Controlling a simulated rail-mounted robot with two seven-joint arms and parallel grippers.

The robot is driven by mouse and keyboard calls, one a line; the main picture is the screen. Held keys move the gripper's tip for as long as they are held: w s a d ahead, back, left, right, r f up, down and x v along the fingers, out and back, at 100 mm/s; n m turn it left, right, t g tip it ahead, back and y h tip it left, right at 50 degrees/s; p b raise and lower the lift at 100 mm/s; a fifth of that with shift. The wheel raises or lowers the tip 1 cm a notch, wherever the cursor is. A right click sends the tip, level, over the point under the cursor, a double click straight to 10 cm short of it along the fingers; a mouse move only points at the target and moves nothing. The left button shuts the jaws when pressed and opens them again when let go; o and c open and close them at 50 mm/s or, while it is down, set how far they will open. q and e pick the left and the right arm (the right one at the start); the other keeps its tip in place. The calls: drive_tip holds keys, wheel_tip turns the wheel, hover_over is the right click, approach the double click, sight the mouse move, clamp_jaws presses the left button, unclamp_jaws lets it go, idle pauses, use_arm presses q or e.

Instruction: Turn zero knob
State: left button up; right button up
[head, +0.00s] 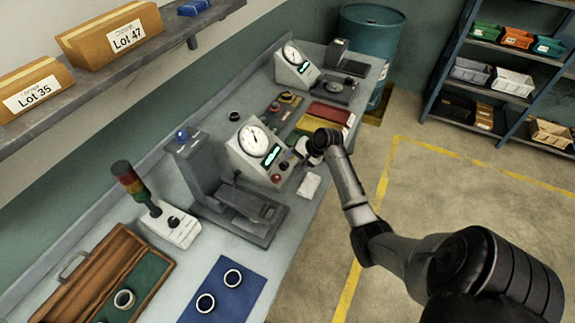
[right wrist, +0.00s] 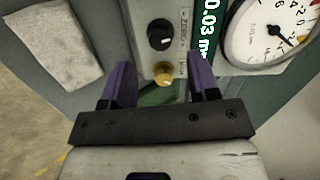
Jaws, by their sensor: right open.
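The gauge unit (head: 243,163) on the bench has a round white dial (head: 254,140) and a green display, which reads 0.03 in the right wrist view (right wrist: 208,30). In the right wrist view, a black knob (right wrist: 159,33) sits beside a label that seems to read ZERO. A gold knob (right wrist: 163,73) is below it. My right gripper (right wrist: 162,72) is open, its purple fingers on either side of the gold knob and apart from it. The black knob is beyond the fingertips. In the head view, my right gripper (head: 298,151) is at the unit's front. My left gripper is out of view.
A second gauge unit (head: 296,66) stands farther back. A grey stand (head: 204,170) is left of the near unit. A white cloth (head: 309,186) lies close by the gripper. The floor right of the bench is open.

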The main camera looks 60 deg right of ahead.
sight(287, 165)
drive_tip(key=x, duration=0.4)
drive_tip(key=shift+w+f, duration=0.15)
drive_tip(key=shift+f, duration=0.05)
drive_tip(key=shift+w+a+f+b, duration=0.1)
drive_tip(key=shift+w+f+b, duration=0.15)
drive_tip(key=shift+f+b, duration=0.05)
